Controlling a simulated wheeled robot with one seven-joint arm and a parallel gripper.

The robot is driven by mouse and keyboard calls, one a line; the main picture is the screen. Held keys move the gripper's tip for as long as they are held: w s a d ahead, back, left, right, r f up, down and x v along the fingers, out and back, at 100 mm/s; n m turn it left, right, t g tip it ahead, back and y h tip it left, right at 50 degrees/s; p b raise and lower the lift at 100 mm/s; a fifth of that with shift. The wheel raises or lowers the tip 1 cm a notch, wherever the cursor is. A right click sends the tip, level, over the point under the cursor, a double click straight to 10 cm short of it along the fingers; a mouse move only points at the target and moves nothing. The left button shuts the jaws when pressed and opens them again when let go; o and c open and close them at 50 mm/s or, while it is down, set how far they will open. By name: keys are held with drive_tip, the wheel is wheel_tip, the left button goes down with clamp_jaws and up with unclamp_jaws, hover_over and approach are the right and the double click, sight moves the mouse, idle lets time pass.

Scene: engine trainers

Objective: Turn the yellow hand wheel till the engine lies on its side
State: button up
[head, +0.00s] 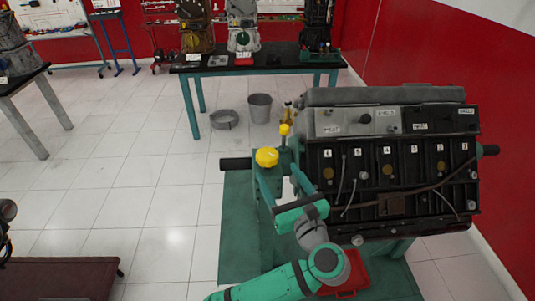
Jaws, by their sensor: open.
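The yellow hand wheel (266,157) is at the left end of the engine stand, in the head view. The dark engine (395,180) is mounted to its right, its long numbered side facing me and a grey cover along its top. My gripper (278,170) comes up from below, its two green fingers spread apart with nothing seen between them. The left fingertip appears just below the wheel; whether it touches I cannot tell. My wrist and fingers hide part of the stand and the engine's lower left corner.
The green stand base (236,240) lies under the engine. A red box (352,275) sits low beside my wrist. Behind are a bucket (260,107), a metal ring-shaped pan (224,119) and a table (270,66) with engine parts.

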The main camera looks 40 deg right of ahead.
sight(264, 148)
drive_tip(key=x, duration=0.9)
drive_tip(key=shift+w+d, duration=0.1)
drive_tip(key=shift+w, duration=0.3)
drive_tip(key=c, duration=1)
